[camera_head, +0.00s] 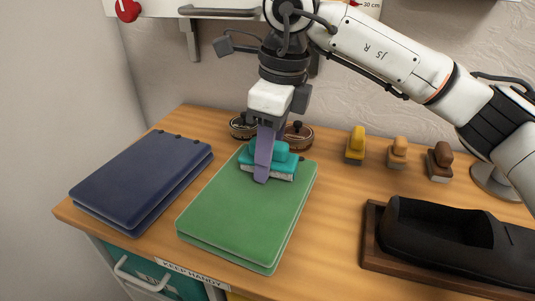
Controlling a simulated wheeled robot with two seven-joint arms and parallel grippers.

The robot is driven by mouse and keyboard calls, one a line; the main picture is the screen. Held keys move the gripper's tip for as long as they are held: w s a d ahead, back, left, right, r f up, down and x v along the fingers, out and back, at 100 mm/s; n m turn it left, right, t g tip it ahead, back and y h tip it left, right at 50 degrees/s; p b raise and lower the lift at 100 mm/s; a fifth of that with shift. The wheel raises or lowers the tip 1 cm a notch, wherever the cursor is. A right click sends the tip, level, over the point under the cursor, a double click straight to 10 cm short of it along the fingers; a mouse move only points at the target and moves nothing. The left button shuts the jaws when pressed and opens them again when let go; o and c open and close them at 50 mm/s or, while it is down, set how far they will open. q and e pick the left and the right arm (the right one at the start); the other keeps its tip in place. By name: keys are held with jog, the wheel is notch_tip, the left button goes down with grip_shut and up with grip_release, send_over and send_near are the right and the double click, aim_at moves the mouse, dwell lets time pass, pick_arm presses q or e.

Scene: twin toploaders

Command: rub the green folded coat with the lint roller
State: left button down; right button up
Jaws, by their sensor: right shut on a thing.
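The green folded coat (245,215) lies flat on the wooden table in the middle. My right gripper (264,162) points down over the coat's far end, with a purple finger in front. It is shut on a teal tool (282,163) with a pale underside. The tool looks more like a brush than a roller; I cannot make out a roller on it. Its underside is at the coat's top, seemingly touching it. The finger hides part of the tool. My left gripper is out of view.
A navy folded garment (142,178) lies to the left. Round tins (297,136) stand behind the coat. Yellow (356,145), tan (397,152) and brown (439,162) brushes stand at the back right. A black shoe-like object (440,235) on a wooden base fills the front right.

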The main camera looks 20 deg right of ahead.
jog(key=shift+r+p, duration=2)
jog(key=shift+r, duration=0.6)
jog(key=shift+r+p, duration=0.3)
jog(key=shift+r, duration=0.15)
jog(key=shift+f, duration=0.1)
jog(key=shift+r+p, duration=1.15)
jog(key=shift+r, duration=0.45)
jog(key=shift+s+f, duration=0.1)
jog(key=shift+f, duration=0.05)
